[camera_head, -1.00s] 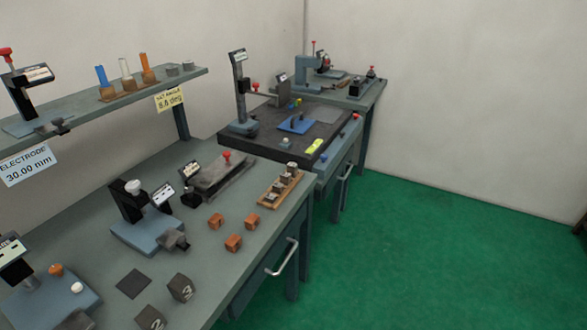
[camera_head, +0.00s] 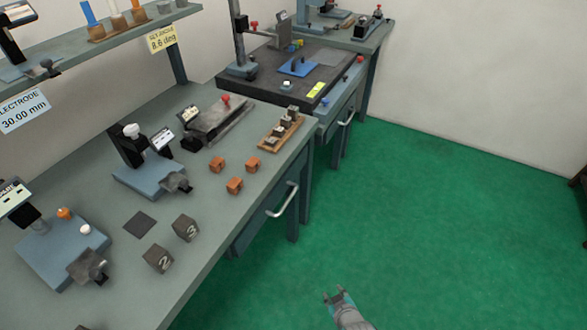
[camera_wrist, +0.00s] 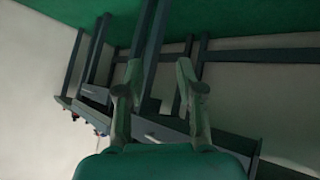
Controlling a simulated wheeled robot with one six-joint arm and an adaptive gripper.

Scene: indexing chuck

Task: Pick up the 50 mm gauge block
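A wooden rack (camera_head: 267,149) with several small metallic blocks (camera_head: 284,130) stands near the right edge of the workbench in the head view. Their sizes are too small to read, so I cannot tell which one is the 50 mm gauge block. My gripper (camera_head: 335,296) is at the bottom of the head view, over the green floor, in front of the bench and well apart from the rack. In the wrist view my gripper (camera_wrist: 158,82) shows its two fingers spread with nothing between them; that view faces bench legs and floor.
The workbench (camera_head: 205,205) also bears several copper-coloured blocks (camera_head: 235,186), dark numbered cubes (camera_head: 186,228), a dark square pad (camera_head: 140,224) and measuring stands (camera_head: 150,180). A drawer handle (camera_head: 284,201) sticks out at its front. The green floor (camera_head: 440,210) is clear to the right.

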